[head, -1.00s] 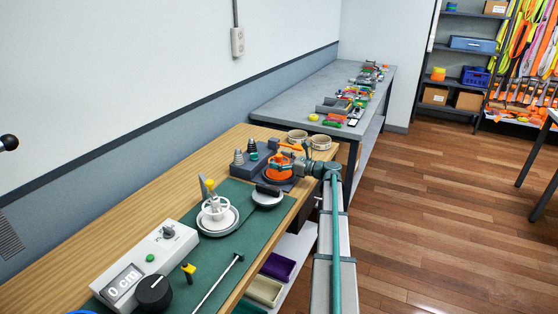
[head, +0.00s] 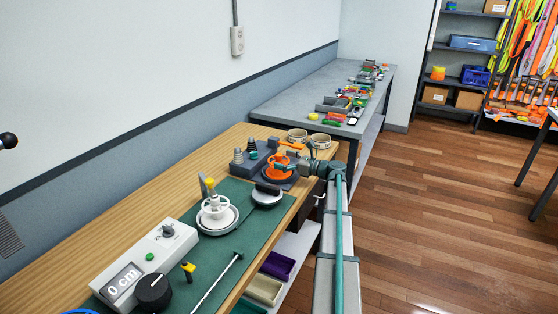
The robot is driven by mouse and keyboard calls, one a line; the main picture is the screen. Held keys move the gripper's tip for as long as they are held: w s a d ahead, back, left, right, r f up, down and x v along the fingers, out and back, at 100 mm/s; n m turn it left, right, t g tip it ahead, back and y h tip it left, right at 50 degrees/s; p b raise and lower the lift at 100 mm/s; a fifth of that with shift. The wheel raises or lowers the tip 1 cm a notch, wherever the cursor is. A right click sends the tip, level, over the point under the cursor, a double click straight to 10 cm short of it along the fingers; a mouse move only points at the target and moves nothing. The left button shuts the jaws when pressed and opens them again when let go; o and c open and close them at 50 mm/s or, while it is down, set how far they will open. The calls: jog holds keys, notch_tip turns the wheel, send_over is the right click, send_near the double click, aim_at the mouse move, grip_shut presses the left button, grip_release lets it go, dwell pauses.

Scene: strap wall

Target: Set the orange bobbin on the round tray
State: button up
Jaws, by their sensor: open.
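An orange spoked bobbin (head: 279,170) sits on a dark grey stand at the far end of the wooden bench. My gripper (head: 300,165) is open beside its right side, with my arm reaching in from the right. At this size I cannot tell whether the fingers touch the bobbin. A round pale tray (head: 233,227) on the green mat holds a white spoked bobbin (head: 215,209). A second round pale dish (head: 267,198) lies between it and the stand, with a dark bar across it. I cannot tell which is the named tray.
A grey block with stepped cones (head: 238,157) stands left of the bobbin. Two round tubs (head: 320,141) stand behind. A control box (head: 145,262) and a thin rod (head: 218,282) lie nearer. Bare wood runs along the wall side.

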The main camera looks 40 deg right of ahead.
jog(key=b+v, duration=0.1)
jog(key=v, duration=0.9)
jog(key=shift+s+d, duration=0.1)
